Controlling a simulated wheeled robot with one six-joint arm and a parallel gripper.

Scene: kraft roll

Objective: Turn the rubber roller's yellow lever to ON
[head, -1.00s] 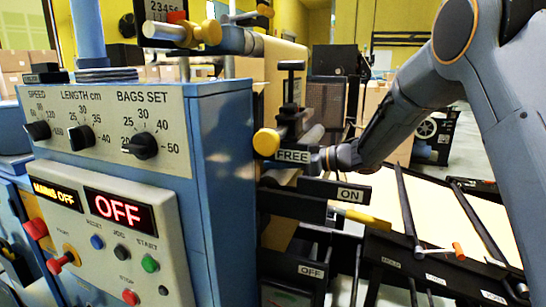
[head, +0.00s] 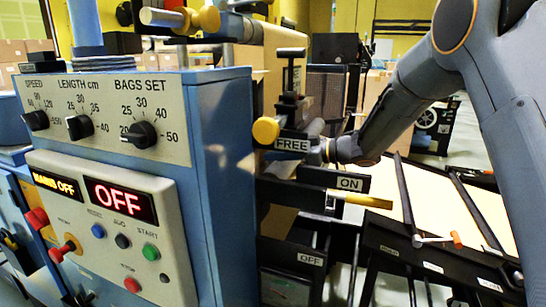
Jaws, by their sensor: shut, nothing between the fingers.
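The yellow lever (head: 362,200) sticks out to the right, nearly level and tilted slightly down, just below the ON plate (head: 349,183). The OFF plate (head: 311,259) is well below it. The black FREE plate (head: 292,145) is above, beside a round yellow knob (head: 265,130). My gripper (head: 322,152) is at the machine, just right of the FREE plate and above the lever. It is shut and empty, its fingertips largely hidden by black parts. It looks apart from the lever's yellow end.
The blue cabinet (head: 215,180) with its dial and button panel (head: 100,225) fills the left; its display reads OFF. A black-framed table (head: 430,262) with small levers lies at right. My arm crosses the upper right. Boxes stand behind.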

